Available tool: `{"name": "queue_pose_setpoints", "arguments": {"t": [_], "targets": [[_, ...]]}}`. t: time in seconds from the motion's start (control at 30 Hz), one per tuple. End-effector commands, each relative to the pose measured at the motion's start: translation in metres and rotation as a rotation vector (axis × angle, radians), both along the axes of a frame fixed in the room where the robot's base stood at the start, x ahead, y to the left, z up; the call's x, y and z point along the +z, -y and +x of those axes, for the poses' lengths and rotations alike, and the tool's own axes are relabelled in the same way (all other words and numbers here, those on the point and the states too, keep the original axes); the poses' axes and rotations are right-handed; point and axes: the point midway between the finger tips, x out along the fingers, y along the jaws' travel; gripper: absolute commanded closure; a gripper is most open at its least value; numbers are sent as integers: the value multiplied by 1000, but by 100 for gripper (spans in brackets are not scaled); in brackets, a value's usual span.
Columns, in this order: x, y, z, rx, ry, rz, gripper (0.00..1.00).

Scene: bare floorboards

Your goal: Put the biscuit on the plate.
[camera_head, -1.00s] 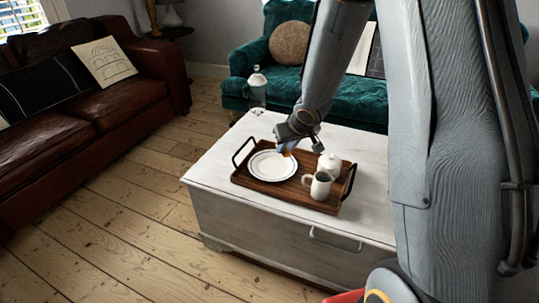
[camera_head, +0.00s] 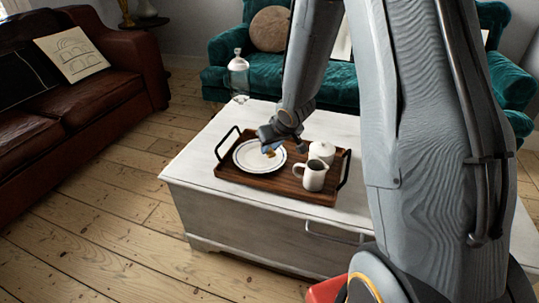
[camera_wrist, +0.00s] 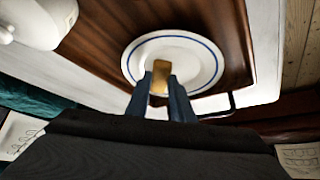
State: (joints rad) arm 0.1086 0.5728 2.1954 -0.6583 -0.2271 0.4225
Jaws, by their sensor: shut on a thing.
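The biscuit (camera_wrist: 161,74) is a small golden-brown piece between my fingertips in the wrist view. My gripper (camera_wrist: 160,88) is shut on it. In the head view my gripper (camera_head: 271,147) hangs over the right part of the plate, and the biscuit is only a small tan spot at its tip. The plate (camera_head: 245,160) is white with a dark rim line and lies on the left part of a wooden tray. It also shows in the wrist view (camera_wrist: 205,62), behind the biscuit. I cannot tell whether the biscuit touches the plate.
The wooden tray (camera_head: 270,184) with dark handles rests on a white chest (camera_head: 200,185). A white jug (camera_head: 312,177) and a round white pot (camera_head: 322,151) stand right of the plate. A glass bottle (camera_head: 239,78) stands behind. Sofas flank the chest.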

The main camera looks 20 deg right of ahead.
Motion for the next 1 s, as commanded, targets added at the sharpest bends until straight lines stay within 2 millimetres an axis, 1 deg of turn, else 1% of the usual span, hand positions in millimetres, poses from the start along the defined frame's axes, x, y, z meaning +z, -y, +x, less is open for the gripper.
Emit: {"name": "queue_pose_setpoints", "arguments": {"t": [0.03,0.13,0.43,0.6,0.63,0.7,0.73,1.0], "targets": [[-11,-1,1,0,-2,1,100],[-19,-1,0,0,-2,1,100],[-20,-1,0,1,-1,-1,100],[-24,-1,0,1,-1,0,100],[-24,-1,0,1,-1,0,74],[-23,-1,0,1,-1,0,62],[-23,-1,0,1,-1,0,60],[-23,-1,0,1,-1,-1,60]]}}
